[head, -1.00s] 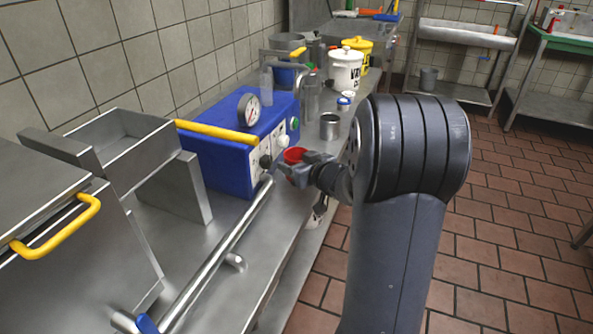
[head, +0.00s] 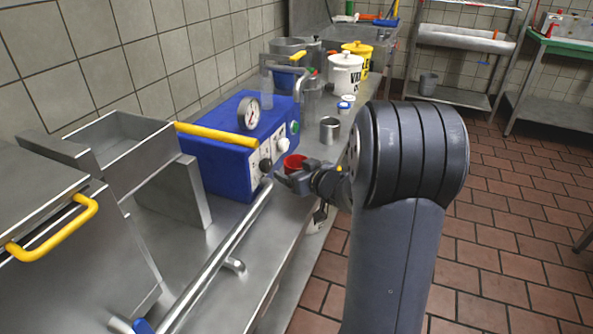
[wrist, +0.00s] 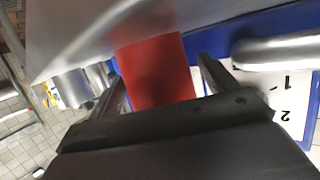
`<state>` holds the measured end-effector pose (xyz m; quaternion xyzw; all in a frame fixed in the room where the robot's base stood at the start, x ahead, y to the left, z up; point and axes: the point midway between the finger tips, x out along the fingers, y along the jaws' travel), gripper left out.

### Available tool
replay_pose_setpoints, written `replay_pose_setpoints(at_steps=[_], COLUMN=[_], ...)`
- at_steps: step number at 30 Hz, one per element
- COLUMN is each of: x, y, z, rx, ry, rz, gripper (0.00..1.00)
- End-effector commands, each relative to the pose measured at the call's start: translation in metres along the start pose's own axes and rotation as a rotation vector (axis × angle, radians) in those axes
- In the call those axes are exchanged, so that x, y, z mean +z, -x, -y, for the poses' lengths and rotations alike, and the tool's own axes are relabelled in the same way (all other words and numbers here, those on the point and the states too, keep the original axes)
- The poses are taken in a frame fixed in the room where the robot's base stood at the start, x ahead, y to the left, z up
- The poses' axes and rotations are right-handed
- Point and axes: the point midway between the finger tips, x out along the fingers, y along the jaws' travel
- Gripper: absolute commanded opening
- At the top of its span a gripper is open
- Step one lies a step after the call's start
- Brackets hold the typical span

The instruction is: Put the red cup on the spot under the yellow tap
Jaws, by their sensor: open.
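The red cup (head: 294,162) is at the front edge of the steel counter, in front of the blue machine. My gripper (head: 284,180) is at the cup, on its near side, and hides its lower part in the head view. In the wrist view, the red cup (wrist: 158,70) shows between the two spread fingers of my gripper (wrist: 165,85). I cannot tell whether a finger touches it. A small yellow part on a pipe, perhaps the yellow tap (head: 298,54), is farther back behind the blue machine. The spot under it cannot be made out.
The blue machine (head: 225,160) with a gauge and knobs stands close behind the cup. A steel rail (head: 225,245) runs along the counter front. A metal beaker (head: 330,130), blue-lidded jars (head: 345,103) and white (head: 346,75) and yellow (head: 358,55) buckets stand farther along.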

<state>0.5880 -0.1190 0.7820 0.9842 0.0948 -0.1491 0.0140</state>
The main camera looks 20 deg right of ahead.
Motion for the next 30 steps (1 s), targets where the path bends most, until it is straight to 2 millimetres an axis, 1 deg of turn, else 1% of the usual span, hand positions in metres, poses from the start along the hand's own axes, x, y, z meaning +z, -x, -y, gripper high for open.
replay_pose_setpoints(at_steps=[1, 5, 12, 15, 18, 21, 24, 30], x=[-0.005, -0.005, -0.006, -0.005, -0.004, -0.003, -0.003, -0.002], y=[0.002, 0.02, 0.073, 0.093, 0.107, 0.116, 0.12, 0.121], z=[0.0, -0.001, -0.002, -0.001, -0.001, -0.001, 0.0, 0.0], rx=[0.001, 0.004, 0.005, 0.005, 0.004, 0.002, 0.001, 0.0], ry=[0.001, 0.0, -0.001, -0.001, -0.001, 0.0, 0.0, 0.0], rz=[-0.001, 0.0, -0.001, -0.001, -0.001, 0.0, -0.001, -0.001], gripper=[0.8, 0.8, 0.8, 0.8, 0.8, 0.8, 0.8, 0.8])
